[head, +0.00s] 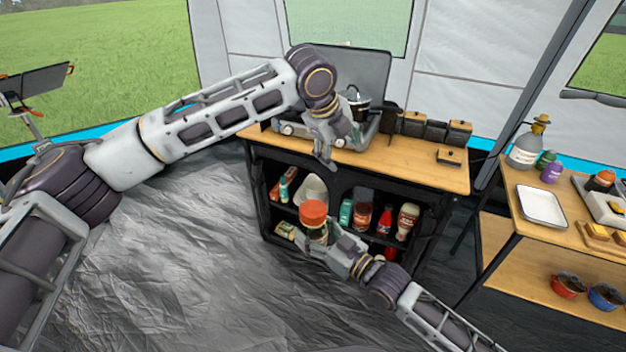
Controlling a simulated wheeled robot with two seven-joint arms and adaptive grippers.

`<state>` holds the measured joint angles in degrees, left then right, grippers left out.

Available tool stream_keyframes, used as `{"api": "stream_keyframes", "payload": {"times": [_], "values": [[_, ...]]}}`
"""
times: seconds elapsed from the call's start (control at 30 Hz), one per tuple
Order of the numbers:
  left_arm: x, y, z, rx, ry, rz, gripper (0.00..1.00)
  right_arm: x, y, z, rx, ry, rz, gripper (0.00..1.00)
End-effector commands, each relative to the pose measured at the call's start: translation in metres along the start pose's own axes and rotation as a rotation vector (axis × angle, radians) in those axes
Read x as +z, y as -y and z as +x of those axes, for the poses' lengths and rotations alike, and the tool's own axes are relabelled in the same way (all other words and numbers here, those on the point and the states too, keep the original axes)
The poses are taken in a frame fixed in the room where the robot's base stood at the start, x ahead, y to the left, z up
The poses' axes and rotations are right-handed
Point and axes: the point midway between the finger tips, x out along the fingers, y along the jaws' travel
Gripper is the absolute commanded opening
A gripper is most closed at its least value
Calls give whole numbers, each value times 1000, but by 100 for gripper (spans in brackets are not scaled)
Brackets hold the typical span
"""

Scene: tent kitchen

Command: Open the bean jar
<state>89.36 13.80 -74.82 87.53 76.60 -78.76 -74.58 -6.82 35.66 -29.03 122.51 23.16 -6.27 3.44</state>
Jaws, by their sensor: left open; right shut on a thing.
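The bean jar (315,232) is a dark jar with a wide orange-red lid (313,212). It is upright in front of the open shelves, and its lid is on. My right gripper (318,240) comes in from the lower right and is shut on the jar's body, which it partly hides. My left gripper (328,164) reaches across from the left and points down in front of the counter's edge. It is open and empty, above the lid and a little to its right, apart from it. The jar's contents and label cannot be made out.
The wooden counter (415,165) carries a stove (362,75) with a pot and several dark canisters (435,131). Bottles and jars stand on the shelves below. A side table at right holds a white tray (541,205). The floor at left is clear.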

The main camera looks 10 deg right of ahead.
Motion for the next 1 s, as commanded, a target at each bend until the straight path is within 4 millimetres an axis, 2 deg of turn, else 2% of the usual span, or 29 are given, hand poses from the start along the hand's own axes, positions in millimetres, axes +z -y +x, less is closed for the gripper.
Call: {"api": "stream_keyframes", "payload": {"times": [0.2, 0.4, 0.7, 1.0], "values": [[-20, -28, -4, 115, -61, 186, 73, -1, 0, 0, 0, -3, 0, 0], [-32, -51, -10, 207, -121, 355, 73, -1, 0, 0, 0, -3, -1, 0], [-37, -80, -19, 319, -212, 599, 73, -1, 0, 0, 0, -2, 0, 0], [-33, -101, -28, 396, -283, 842, 73, -1, 0, 0, 0, -3, -1, 0]]}}
